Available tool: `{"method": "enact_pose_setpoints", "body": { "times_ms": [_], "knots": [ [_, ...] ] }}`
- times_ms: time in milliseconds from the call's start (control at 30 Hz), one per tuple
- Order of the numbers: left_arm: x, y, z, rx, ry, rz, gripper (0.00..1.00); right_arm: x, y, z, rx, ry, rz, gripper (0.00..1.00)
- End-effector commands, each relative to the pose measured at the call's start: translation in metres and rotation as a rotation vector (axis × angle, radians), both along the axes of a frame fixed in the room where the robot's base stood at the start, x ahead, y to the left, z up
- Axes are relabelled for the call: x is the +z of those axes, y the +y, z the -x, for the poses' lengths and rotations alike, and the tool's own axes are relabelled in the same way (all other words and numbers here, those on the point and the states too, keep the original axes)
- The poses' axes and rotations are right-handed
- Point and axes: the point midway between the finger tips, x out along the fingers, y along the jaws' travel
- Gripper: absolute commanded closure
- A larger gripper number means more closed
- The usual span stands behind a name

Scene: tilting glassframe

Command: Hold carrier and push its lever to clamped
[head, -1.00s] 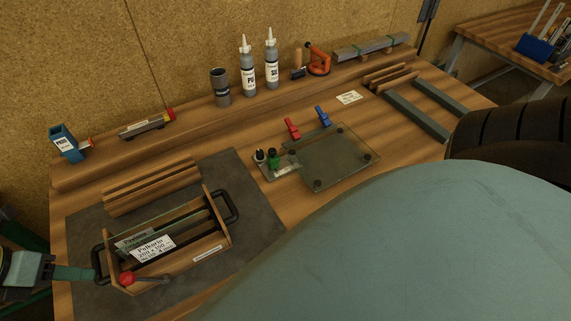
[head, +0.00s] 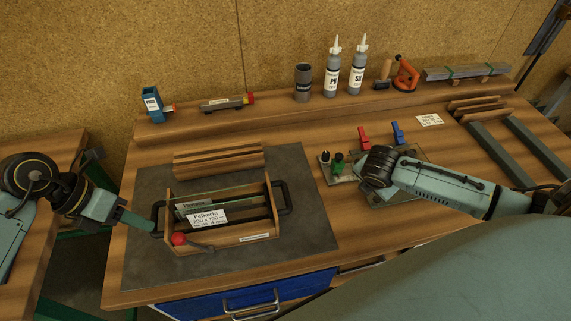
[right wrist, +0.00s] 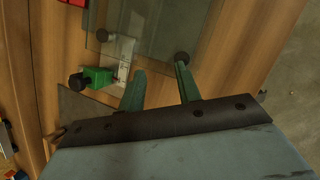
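The carrier (head: 262,231) is a wooden open box with black handles at both ends. It stands on a dark mat and holds glass panes and a white label card. Its lever has a red knob (head: 179,239) at the front left, with a grey arm running right along the front. My left gripper (head: 150,229) reaches the left handle from the left, and its fingers look closed around it; the grip is partly hidden. My right gripper (right wrist: 160,72) is open and empty in the right wrist view, over the glass plate (right wrist: 150,40). Its fingers are hidden in the head view.
Wooden strips (head: 220,161) lie behind the carrier. The dark mat (head: 305,235) is bare to its right. A green-knobbed fixture (head: 338,163) and red and blue clamps (head: 364,138) stand near my right arm. Bottles (head: 333,75) stand on the back shelf.

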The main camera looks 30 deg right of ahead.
Motion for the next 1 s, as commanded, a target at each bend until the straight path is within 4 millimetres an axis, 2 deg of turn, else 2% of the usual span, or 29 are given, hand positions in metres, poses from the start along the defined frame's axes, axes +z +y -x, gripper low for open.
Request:
{"method": "enact_pose_setpoints", "body": {
  "times_ms": [33, 200, 400, 500, 600, 767, 867, 1000],
  "knots": [
    [0.0, 0.0, 0.0, 0.0, 0.0, 0.0, 0.64, 0.008, 0.026, -0.014, 0.052, 0.019, -0.036, 0.66],
    [0.0, 0.0, 0.0, 0.0, 0.0, 0.0, 0.64, 0.038, 0.103, -0.043, 0.277, 0.117, -0.116, 0.66],
    [0.0, 0.0, 0.0, 0.0, 0.0, 0.0, 0.64, 0.089, 0.186, -0.063, 0.614, 0.219, -0.16, 0.66],
    [0.0, 0.0, 0.0, 0.0, 0.0, 0.0, 0.64, 0.116, 0.218, -0.067, 0.78, 0.26, -0.155, 0.66],
    [0.0, 0.0, 0.0, 0.0, 0.0, 0.0, 0.64, 0.137, 0.241, -0.067, 0.917, 0.297, -0.139, 0.66],
    [0.0, 0.0, 0.0, 0.0, 0.0, 0.0, 0.64, 0.158, 0.26, -0.065, 1.052, 0.334, -0.115, 0.66],
    [0.0, 0.0, 0.0, 0.0, 0.0, 0.0, 0.64, 0.16, 0.264, -0.064, 1.086, 0.346, -0.107, 0.66],
    [0.0, 0.0, 0.0, 0.0, 0.0, 0.0, 0.64, 0.148, 0.265, -0.065, 1.091, 0.351, -0.109, 0.66]
  ]
}}
